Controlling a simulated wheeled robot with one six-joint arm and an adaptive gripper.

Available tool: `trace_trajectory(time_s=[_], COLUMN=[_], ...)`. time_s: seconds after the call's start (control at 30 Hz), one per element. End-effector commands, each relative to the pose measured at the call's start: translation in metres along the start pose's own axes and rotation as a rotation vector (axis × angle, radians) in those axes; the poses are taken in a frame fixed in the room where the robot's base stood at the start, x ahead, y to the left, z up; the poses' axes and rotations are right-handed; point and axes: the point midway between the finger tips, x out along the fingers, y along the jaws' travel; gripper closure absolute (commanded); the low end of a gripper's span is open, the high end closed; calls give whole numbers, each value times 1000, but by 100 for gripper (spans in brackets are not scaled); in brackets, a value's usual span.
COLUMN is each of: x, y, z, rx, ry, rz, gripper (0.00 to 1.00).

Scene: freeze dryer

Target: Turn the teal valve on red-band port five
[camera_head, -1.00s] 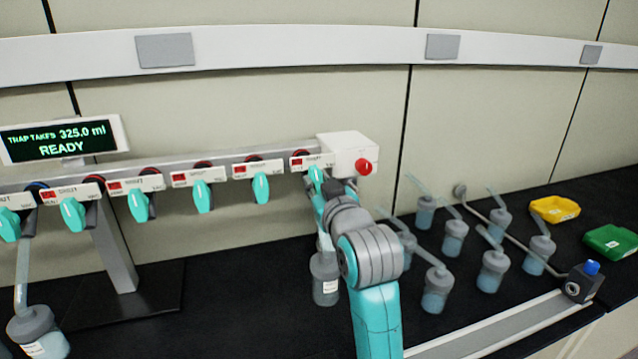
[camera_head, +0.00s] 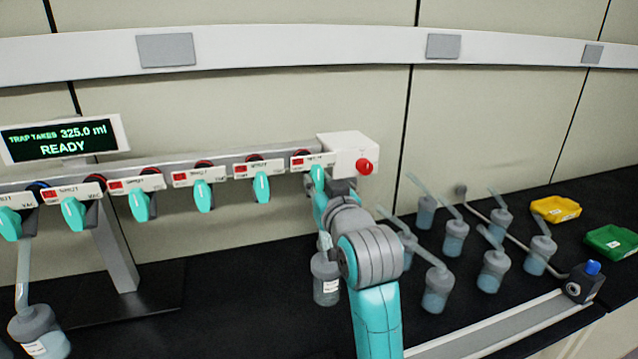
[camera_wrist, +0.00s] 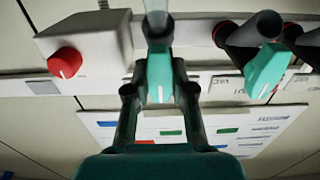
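A row of teal valves hangs along the manifold rail in the head view. The rightmost teal valve (camera_head: 318,176) is beside the white end box, and its port shows a red band. Its number cannot be read. In the wrist view this valve's handle (camera_wrist: 160,76) points along the picture's vertical, between my fingers. My gripper (camera_wrist: 160,92) has one finger on each side of the handle and appears closed on it. In the head view my gripper (camera_head: 322,200) is partly hidden by my wrist. A flask (camera_head: 325,280) hangs below this port.
The neighbouring teal valve (camera_head: 261,187) is close on the left; it also shows in the wrist view (camera_wrist: 265,70). A white box (camera_head: 348,152) with a red knob (camera_head: 364,167) is right of the valve. Several flasks (camera_head: 455,236) stand on the bench at right. The display (camera_head: 62,140) reads READY.

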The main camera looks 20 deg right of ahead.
Motion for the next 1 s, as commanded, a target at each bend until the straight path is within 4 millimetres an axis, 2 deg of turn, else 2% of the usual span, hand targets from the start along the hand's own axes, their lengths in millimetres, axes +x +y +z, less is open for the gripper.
trace_trajectory(time_s=[0.33,0.47,0.8,1.0], x=[-1,-12,-76,-106], y=[0,0,0,0], z=[0,-1,0,0], rx=[-1,-1,-1,-1], ry=[1,3,2,1], rz=[0,0,0,0], gripper=[69,69,69,69])
